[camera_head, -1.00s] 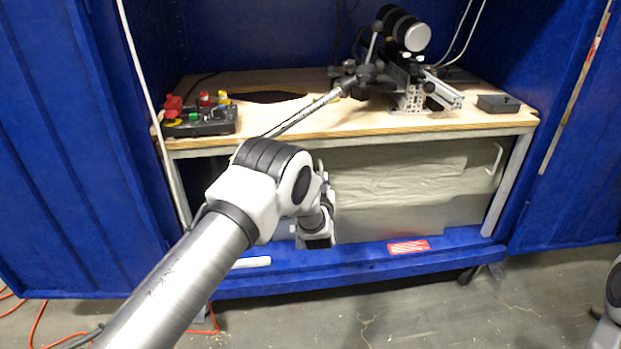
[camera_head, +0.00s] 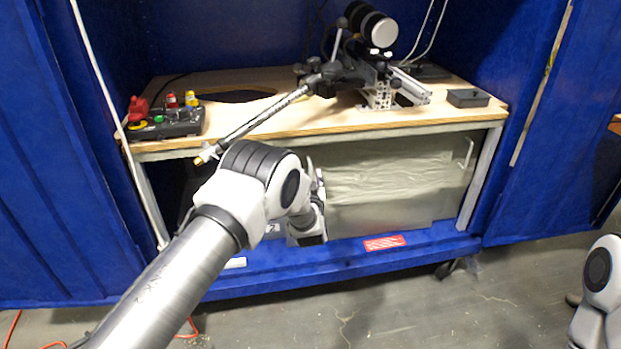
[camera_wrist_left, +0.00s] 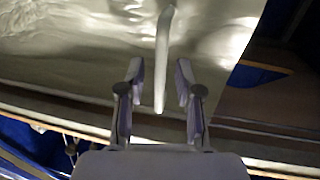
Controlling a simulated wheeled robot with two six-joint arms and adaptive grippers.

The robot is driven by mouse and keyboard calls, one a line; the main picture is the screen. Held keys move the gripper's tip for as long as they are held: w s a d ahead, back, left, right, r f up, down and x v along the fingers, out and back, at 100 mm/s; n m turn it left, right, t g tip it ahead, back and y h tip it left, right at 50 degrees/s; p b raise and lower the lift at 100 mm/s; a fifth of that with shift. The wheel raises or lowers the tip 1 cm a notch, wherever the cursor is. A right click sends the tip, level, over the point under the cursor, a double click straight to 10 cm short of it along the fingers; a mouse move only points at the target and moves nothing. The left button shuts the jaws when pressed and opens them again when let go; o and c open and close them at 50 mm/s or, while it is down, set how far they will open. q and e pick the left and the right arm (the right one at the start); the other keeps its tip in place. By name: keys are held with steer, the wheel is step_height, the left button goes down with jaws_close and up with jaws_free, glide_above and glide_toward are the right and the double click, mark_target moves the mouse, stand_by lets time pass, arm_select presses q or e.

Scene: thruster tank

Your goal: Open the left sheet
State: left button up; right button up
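A shiny metal sheet (camera_head: 395,190) closes the space under the bench, from behind my left gripper to the right leg. It also fills the upper left of the wrist view (camera_wrist_left: 60,45). A pale upright handle (camera_wrist_left: 163,40) stands on it near its left edge. My left gripper (camera_wrist_left: 160,72) is open, its two fingers on either side of the handle's lower end, with visible gaps. In the head view my left gripper (camera_head: 318,192) is partly hidden by its own wrist. I cannot tell whether the metal is one panel or two. My right gripper is out of view.
A second handle (camera_head: 468,153) is at the sheet's right end. Above is the wooden bench top (camera_head: 290,122) with a control box (camera_head: 168,124) and a thruster rig (camera_head: 370,60). A blue ledge (camera_head: 340,258) runs below. A dark opening lies left of the sheet.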

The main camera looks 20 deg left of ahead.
arm_select(q)
steer(key=shift+s, duration=0.1)
steer(key=v, duration=1.2)
